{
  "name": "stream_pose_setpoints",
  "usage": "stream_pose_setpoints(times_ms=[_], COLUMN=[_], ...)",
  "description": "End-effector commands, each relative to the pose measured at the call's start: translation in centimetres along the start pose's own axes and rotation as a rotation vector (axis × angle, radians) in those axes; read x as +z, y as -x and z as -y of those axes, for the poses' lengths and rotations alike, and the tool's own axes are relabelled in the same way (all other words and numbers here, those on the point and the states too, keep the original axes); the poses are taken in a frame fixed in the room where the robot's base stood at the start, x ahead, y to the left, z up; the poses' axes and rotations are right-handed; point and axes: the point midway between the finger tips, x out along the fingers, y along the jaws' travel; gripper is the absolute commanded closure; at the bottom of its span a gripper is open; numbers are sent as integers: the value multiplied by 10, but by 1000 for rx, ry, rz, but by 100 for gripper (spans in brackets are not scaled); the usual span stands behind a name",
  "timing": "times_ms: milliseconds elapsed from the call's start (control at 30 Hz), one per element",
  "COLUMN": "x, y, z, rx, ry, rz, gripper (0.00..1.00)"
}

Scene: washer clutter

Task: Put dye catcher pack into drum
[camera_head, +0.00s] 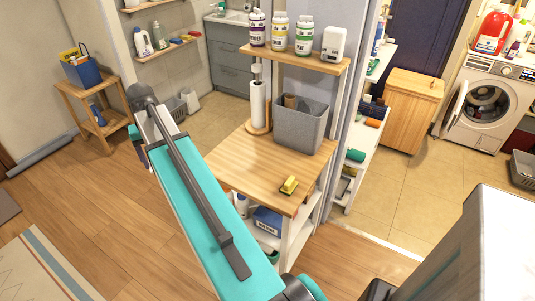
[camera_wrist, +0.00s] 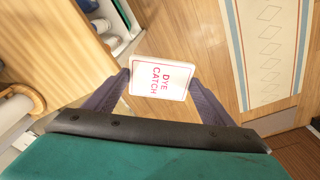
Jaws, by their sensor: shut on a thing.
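The dye catcher pack (camera_wrist: 160,80) is a white packet with red lettering. In the wrist view it sits between the two fingers of my gripper (camera_wrist: 160,84), which is shut on it and holds it above the wooden floor. In the head view my teal arm crosses the middle; the gripper end and the pack are hidden there. The washer (camera_head: 490,104) stands at the far right with its round door swung open to the left, and the drum opening (camera_head: 486,103) shows dark.
A wooden shelf unit (camera_head: 245,165) with a grey bin (camera_head: 305,127) and a yellow brush (camera_head: 289,185) stands beside my arm. A wooden cabinet (camera_head: 412,110) stands left of the washer. Tiled floor (camera_head: 400,190) before the washer is open. A dark basket (camera_head: 523,168) sits at the right edge.

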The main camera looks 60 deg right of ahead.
Motion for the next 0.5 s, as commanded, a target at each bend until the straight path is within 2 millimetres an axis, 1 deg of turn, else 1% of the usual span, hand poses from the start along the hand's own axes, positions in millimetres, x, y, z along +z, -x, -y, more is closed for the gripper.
stream_pose_setpoints(times_ms=[33,200,467,500], x=[-6,-18,-28,-29], y=[0,-4,-9,-10], z=[-18,-70,-154,-168], rx=[5,19,41,44], ry=[-39,-157,-339,-368], rz=[1,1,0,0], gripper=[47,47,47,47])
